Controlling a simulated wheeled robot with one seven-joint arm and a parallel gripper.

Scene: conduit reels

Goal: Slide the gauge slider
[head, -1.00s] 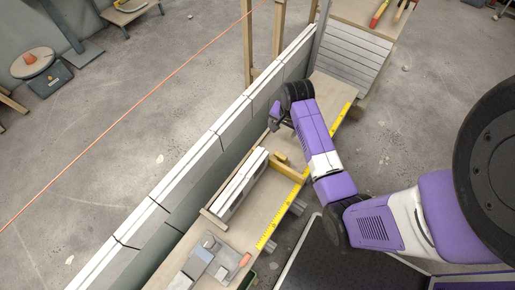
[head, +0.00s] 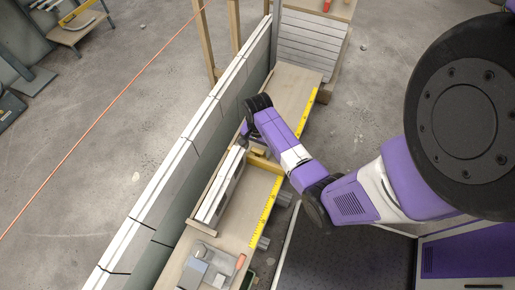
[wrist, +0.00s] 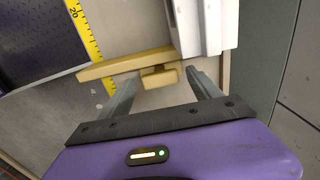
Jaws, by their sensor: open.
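The gauge slider is a tan wooden bar (wrist: 125,63) with a small knob (wrist: 161,77) on its near side. In the wrist view it spans from the yellow ruler to the end of the white boards. In the head view it (head: 267,165) lies across the bench, partly hidden by my arm. My gripper (wrist: 161,74) is open, its two fingertips on either side of the knob, with visible gaps. In the head view my gripper (head: 246,137) is low over the bench and mostly hidden.
White boards (head: 221,186) lie in a wooden holder on the bench. A yellow ruler (head: 266,212) runs along the bench edge. A long white panel wall (head: 190,160) stands close on the left. A grey device (head: 205,268) sits at the near end.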

